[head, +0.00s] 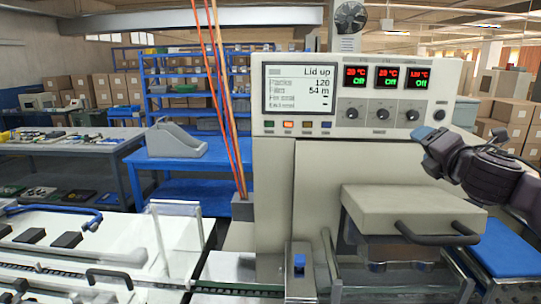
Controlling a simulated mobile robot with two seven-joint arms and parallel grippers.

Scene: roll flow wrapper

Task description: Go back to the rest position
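My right arm (490,172) comes in from the right edge, dark grey with a blue end (430,140) in front of the right side of the wrapper's panel. I cannot make out separate fingertips there, nor anything held. My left gripper is not in view. The flow wrapper (275,175) stands in the middle, cream-coloured, with a screen (300,89) reading "Lid up". Three small displays (387,78) show red temperatures and green "Off". A cream sealing cover (405,212) with a black handle (438,236) lies below my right arm, apart from it.
A white infeed bed with clear guards (178,235), a black handle (108,277) and a blue bar (60,212) fills the lower left. Orange film strands (222,100) run down beside the wrapper. A blue table (180,165) and shelves stand behind. A blue-topped surface (510,248) lies lower right.

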